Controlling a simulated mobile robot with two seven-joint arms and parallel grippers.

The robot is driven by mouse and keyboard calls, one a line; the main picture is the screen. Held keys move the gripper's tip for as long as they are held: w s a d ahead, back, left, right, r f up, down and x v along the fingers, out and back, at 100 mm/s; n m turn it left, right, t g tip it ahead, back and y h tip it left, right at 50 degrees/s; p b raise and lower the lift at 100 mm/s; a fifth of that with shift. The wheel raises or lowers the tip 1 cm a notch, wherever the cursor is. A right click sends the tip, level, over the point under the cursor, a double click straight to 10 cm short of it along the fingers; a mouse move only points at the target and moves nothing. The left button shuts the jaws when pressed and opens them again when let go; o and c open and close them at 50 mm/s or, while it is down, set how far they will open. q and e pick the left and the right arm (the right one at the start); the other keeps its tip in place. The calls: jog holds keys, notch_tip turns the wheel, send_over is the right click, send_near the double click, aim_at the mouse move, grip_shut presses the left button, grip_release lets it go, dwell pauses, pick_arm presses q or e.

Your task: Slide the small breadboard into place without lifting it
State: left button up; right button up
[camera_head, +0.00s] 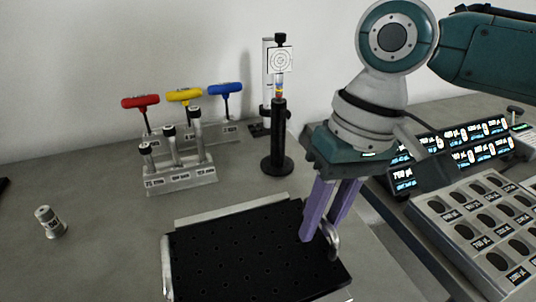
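The small breadboard (245,252) is a flat black plate with rows of holes, lying on the grey bench at the front centre. A silver handle (334,242) stands at its right edge, and another silver piece (167,268) shows at its left edge. My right gripper (321,234) points down with two purple fingers at the right handle. A narrow gap shows between the fingers. I cannot tell whether they grip the handle, as the near finger hides part of it. My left gripper is not in view.
A light bar (232,208) runs along the breadboard's back edge. Behind stand a post with a target card (280,60), a rack of posts (180,178) and coloured-handled drivers (184,95). A small metal cylinder (50,222) is at left. A slotted tray (455,235) and lit displays (480,155) fill the right.

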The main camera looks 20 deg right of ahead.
jog(key=shift+o, duration=1.3)
jog(key=shift+d+f, duration=0.1)
jog(key=shift+d, duration=0.05)
